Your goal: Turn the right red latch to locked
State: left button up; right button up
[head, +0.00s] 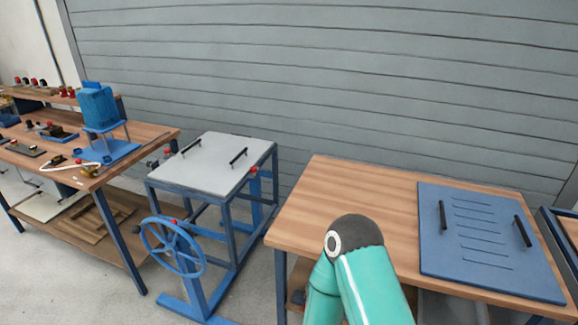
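A grey lid plate (208,172) with two black handles lies flat on a blue frame stand in the middle of the head view. A small red part (254,171), which looks like the right red latch, sits at the plate's right edge. Another small red part (168,153) shows at its left edge. Both are too small to tell whether they are locked. One of my teal arms is bent at the bottom centre, well to the right of the stand. Neither gripper shows in the view.
A blue handwheel (173,247) is on the stand's front. A wooden table (345,190) with a blue handled panel (490,262) stands at right. A workbench (150,135) with a blue machine (97,107) stands at left. Narrow floor gaps separate them.

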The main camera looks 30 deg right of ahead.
aim_at(254, 170)
jog(key=z, duration=0.2)
jog(key=i, duration=1)
jog(key=u, duration=0.1)
